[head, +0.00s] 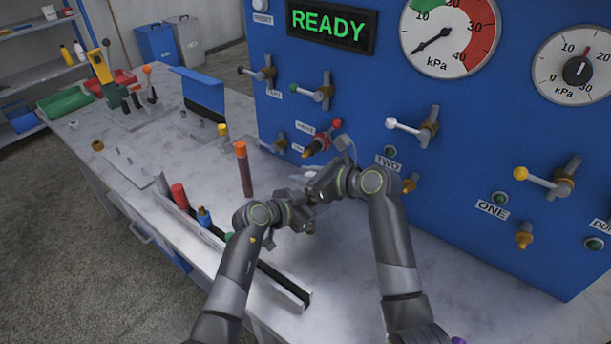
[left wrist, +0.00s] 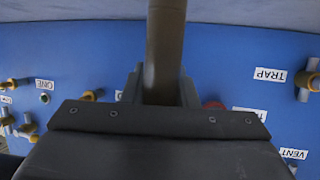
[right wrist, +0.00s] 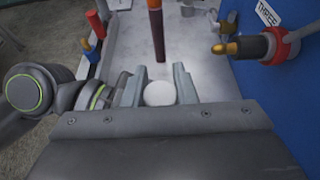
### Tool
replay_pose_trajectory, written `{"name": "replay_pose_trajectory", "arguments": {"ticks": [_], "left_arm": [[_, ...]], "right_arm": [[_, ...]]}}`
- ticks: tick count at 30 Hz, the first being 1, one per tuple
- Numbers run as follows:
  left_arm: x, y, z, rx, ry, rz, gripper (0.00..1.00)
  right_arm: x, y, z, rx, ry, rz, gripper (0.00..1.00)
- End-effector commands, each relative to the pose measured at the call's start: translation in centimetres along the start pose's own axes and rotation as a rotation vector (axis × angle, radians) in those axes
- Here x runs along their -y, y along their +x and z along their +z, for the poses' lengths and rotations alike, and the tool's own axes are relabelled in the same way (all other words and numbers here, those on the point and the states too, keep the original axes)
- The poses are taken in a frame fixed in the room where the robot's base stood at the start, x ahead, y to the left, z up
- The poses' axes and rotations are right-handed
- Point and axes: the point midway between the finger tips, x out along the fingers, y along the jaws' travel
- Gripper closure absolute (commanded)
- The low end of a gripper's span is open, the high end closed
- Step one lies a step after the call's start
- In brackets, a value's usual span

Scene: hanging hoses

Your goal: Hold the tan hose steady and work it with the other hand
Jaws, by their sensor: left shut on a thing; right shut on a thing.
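My left gripper (left wrist: 163,90) is shut on an upright, brownish tan hose (left wrist: 165,45), seen in the left wrist view. My right gripper (right wrist: 160,90) is shut on a white round piece (right wrist: 159,93), seen end-on between its fingers in the right wrist view. I cannot tell whether this piece is the hose's end or a separate part. In the head view my left gripper (head: 298,198) and right gripper (head: 318,190) meet close together above the bench, and they hide most of the hose.
A blue panel (head: 370,130) with valves and gauges stands close on the right. A brown rod with an orange top (head: 243,170) stands on the bench (head: 150,140) just beyond my grippers. A dark rail (head: 285,283) and a red-topped piece (head: 180,196) lie to the left.

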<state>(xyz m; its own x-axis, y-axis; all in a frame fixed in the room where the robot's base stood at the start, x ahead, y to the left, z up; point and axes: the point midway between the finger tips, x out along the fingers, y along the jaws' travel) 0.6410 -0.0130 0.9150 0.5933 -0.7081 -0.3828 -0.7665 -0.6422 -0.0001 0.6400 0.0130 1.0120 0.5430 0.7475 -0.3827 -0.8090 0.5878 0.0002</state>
Motion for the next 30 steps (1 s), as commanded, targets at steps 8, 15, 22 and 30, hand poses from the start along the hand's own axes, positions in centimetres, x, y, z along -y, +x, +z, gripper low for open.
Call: {"name": "replay_pose_trajectory", "arguments": {"ticks": [8, 15, 22, 30], "left_arm": [[0.0, 0.0, 0.1, 0.002, -0.001, 0.001, 0.97], [0.0, 0.0, 0.1, 0.002, -0.001, 0.001, 0.97], [0.0, 0.0, 0.1, 0.002, -0.001, 0.001, 0.97], [0.0, 0.0, 0.1, 0.002, -0.001, 0.001, 0.97]], "right_arm": [[0.0, -0.2, 0.6, 0.0, -0.001, 0.0, 0.97], [0.0, -0.6, 1.5, 0.001, -0.001, -0.001, 0.97], [0.0, -1.0, 2.3, 0.001, -0.002, 0.0, 0.97], [0.0, -1.4, 3.3, 0.001, -0.002, 0.0, 0.97]]}}
